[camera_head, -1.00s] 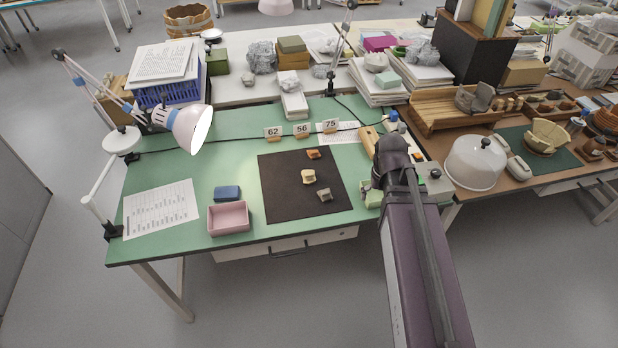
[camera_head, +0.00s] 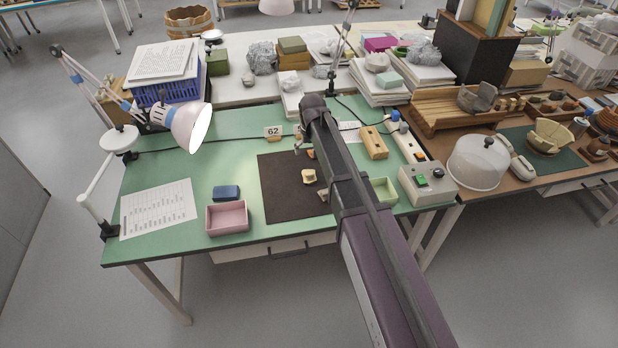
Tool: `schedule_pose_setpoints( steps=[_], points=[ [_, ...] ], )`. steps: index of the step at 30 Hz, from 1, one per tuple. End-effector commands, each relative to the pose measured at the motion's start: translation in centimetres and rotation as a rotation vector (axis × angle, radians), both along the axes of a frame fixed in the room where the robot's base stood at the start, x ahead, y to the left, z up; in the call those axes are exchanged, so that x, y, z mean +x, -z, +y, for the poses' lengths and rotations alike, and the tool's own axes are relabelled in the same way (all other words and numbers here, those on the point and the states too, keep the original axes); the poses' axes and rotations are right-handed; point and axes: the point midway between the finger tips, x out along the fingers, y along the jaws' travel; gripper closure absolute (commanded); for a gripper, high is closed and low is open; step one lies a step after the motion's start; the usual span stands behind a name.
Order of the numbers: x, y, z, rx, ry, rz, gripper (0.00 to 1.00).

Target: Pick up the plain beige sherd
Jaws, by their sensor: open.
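The plain beige sherd (camera_head: 309,176) lies on the dark mat (camera_head: 280,200), a little left of my arm. An orange sherd (camera_head: 311,154) and a grey-brown sherd (camera_head: 323,195) lie behind and in front of it, both partly hidden by my arm. My gripper (camera_head: 298,150) is small and mostly hidden under the wrist, above the back part of the mat, behind and slightly left of the beige sherd. It is open and apart from the beige sherd.
A pink tray (camera_head: 228,232) and a blue box (camera_head: 227,192) stand left of the mat. A number card 62 (camera_head: 273,133) stands behind it. A green tray (camera_head: 384,190) and a switch box (camera_head: 428,184) are to the right. A lamp (camera_head: 188,126) overhangs the table's left side.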

Motion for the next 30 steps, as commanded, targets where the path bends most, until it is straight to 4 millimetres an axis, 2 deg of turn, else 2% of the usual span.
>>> schedule_pose_setpoints(
  steps=[11,30],
  points=[
    [0.0,0.4,-0.1,0.0,0.001,0.0,0.0],
    [0.7,5.0,0.0,0.0,0.003,0.0,0.0]
  ],
)
